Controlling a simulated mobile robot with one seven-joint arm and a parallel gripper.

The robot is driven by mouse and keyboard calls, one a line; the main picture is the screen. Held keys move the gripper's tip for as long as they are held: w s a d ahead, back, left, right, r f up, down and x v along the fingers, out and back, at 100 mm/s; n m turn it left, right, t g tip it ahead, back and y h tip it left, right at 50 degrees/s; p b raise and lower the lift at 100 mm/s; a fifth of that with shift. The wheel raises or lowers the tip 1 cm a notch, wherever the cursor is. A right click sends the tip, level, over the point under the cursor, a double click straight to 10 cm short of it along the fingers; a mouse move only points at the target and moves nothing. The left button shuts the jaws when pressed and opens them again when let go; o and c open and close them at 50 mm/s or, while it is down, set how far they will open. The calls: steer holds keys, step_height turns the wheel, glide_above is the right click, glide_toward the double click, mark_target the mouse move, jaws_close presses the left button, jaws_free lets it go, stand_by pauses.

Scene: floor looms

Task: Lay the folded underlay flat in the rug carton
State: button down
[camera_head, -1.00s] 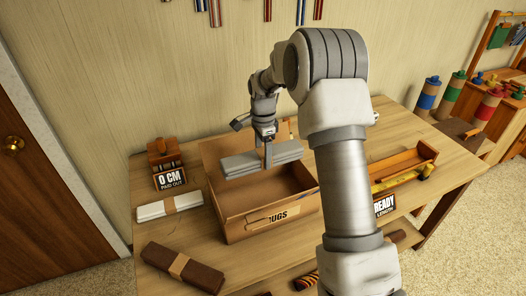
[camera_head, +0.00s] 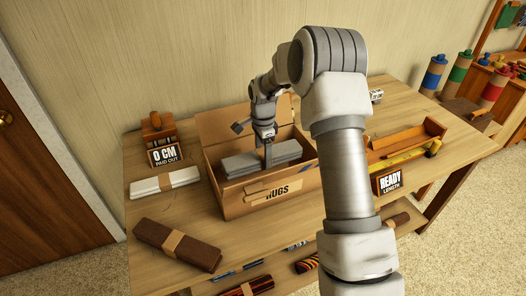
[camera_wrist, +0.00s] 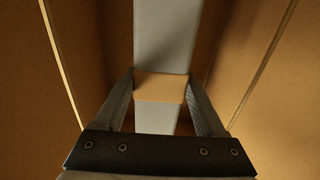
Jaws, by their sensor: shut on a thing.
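The folded underlay (camera_head: 240,164) is a long grey bundle. In the wrist view it has a tan band (camera_wrist: 160,88) around its middle. My gripper (camera_head: 268,160) is shut on it across the band; in the wrist view my gripper (camera_wrist: 160,100) has one finger on each side. The rug carton (camera_head: 238,200) is an open cardboard box marked RUGS on its front. The underlay is inside the carton's opening, looking level, with carton walls on both sides in the wrist view. Whether its underside touches the carton floor is hidden.
A READY LENGTH sign (camera_head: 389,183) and a wooden tray (camera_head: 408,137) are to the right.

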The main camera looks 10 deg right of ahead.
steer(key=shift+f+b, duration=1.8)
steer(key=shift+f, duration=1.65)
jaws_free()
step_height(320, 180, up, 17)
steer(key=p, duration=0.2)
steer(key=shift+r+p, duration=0.2)
steer(key=shift+p, duration=0.1)
